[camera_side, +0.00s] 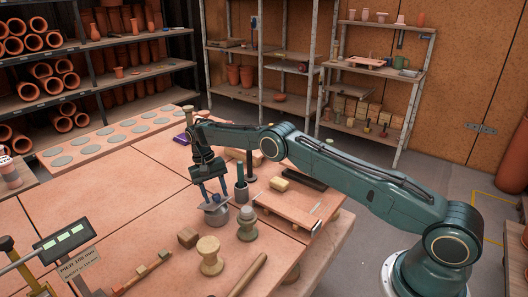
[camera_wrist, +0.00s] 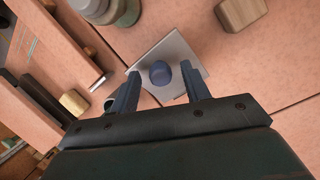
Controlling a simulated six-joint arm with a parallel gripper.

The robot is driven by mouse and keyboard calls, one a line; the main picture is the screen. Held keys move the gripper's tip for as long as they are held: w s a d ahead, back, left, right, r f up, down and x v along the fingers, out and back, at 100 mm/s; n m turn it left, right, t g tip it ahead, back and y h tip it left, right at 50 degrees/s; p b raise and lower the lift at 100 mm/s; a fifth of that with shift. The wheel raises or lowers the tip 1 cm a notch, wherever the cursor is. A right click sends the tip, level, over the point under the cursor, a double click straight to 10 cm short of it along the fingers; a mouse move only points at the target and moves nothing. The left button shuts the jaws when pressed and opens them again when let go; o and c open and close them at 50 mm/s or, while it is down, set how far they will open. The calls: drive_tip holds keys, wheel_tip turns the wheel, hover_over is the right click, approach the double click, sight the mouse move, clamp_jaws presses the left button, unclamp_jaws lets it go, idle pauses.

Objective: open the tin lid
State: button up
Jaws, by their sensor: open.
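The tin (camera_side: 217,217) is a small grey can on the tiled table, below my gripper (camera_side: 216,200). Its pale grey lid (camera_side: 207,208) lies on top and has a round dark blue knob (camera_side: 217,198). In the wrist view the lid (camera_wrist: 179,51) looks like a flat, square-cornered plate, with the knob (camera_wrist: 160,73) near its middle. My gripper (camera_wrist: 160,78) is open, with one finger on each side of the knob and a visible gap to each. The lid hides the tin's body in the wrist view.
A dark grey cup (camera_side: 241,192) stands close to the right of the tin. A low board (camera_side: 290,208) lies right.

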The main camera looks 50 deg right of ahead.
sight(218, 196)
drive_tip(key=shift+s+f+t, duration=0.2)
drive_tip(key=shift+f+t, duration=0.05)
drive_tip(key=shift+t, duration=0.25)
drive_tip(key=shift+s+f+t, duration=0.25)
drive_tip(key=shift+s+t, duration=0.05)
drive_tip(key=shift+t, duration=0.1)
drive_tip(key=shift+s+f+t, duration=0.25)
drive_tip(key=shift+s+t, duration=0.05)
drive_tip(key=shift+t, duration=0.3)
wheel_tip(218, 196, up, 14)
drive_tip(key=s+r+t, duration=0.1)
drive_tip(key=s+r, duration=0.9)
drive_tip(key=r, duration=0.4)
drive_tip(key=shift+s+a+r+m+t, duration=0.25)
drive_tip(key=shift+s+a+m+t, duration=0.15)
drive_tip(key=shift+a, duration=0.05)
idle(0.4)
